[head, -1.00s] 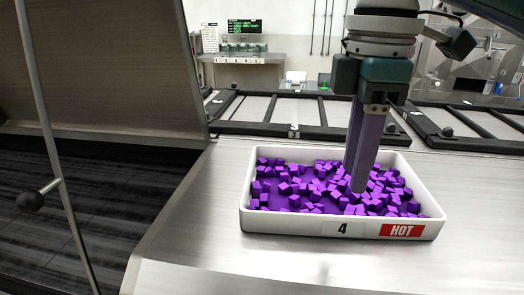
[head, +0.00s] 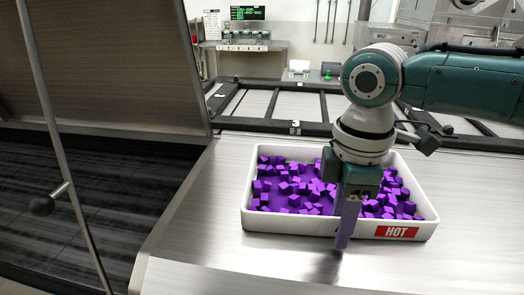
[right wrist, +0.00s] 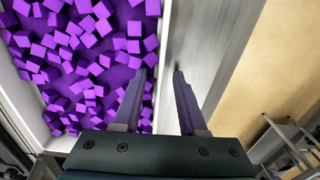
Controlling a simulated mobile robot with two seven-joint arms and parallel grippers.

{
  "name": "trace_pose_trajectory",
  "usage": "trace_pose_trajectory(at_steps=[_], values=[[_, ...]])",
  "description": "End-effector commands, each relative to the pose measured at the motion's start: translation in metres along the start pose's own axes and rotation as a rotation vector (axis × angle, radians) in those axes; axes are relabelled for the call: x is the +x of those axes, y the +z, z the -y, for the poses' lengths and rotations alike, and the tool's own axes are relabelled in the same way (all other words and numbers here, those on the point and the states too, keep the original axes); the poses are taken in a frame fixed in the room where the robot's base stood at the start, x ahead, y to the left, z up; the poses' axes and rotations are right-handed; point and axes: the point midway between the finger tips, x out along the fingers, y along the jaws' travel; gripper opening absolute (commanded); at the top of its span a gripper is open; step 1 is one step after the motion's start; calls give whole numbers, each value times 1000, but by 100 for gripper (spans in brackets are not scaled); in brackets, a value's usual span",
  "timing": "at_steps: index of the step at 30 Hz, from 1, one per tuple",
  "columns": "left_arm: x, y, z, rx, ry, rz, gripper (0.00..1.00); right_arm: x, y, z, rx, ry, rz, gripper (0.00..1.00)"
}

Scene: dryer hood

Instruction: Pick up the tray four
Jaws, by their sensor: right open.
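Tray four (head: 290,225) is a white rectangular tray with a red HOT label, filled with purple cubes (head: 290,187). It sits flat on the metal counter. My right gripper (head: 344,236) points down at the middle of the tray's front wall and covers the number label. In the right wrist view the gripper (right wrist: 155,88) is open, with the tray's white wall (right wrist: 164,50) between its two fingers. One finger is over the cubes and the other is outside the wall. The inner finger is hidden in the head view. My left gripper is not in view.
The metal counter (head: 215,265) is clear in front of the tray and to its left. Black-framed racks (head: 275,105) lie behind the tray. A tilted hood panel (head: 100,60) and a thin metal rod (head: 50,130) stand at the left.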

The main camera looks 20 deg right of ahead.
Motion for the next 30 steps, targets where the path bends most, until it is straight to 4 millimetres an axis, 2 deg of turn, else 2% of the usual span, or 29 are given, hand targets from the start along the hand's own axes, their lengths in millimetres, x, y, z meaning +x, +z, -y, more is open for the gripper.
trace_pose_trajectory(at_steps=[2,13,30], values=[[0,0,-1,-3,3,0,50,0,0,0,0,0,0,41],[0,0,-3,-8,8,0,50,-1,0,0,0,0,0,0],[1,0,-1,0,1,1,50,-1,0,0,0,0,0,0]])
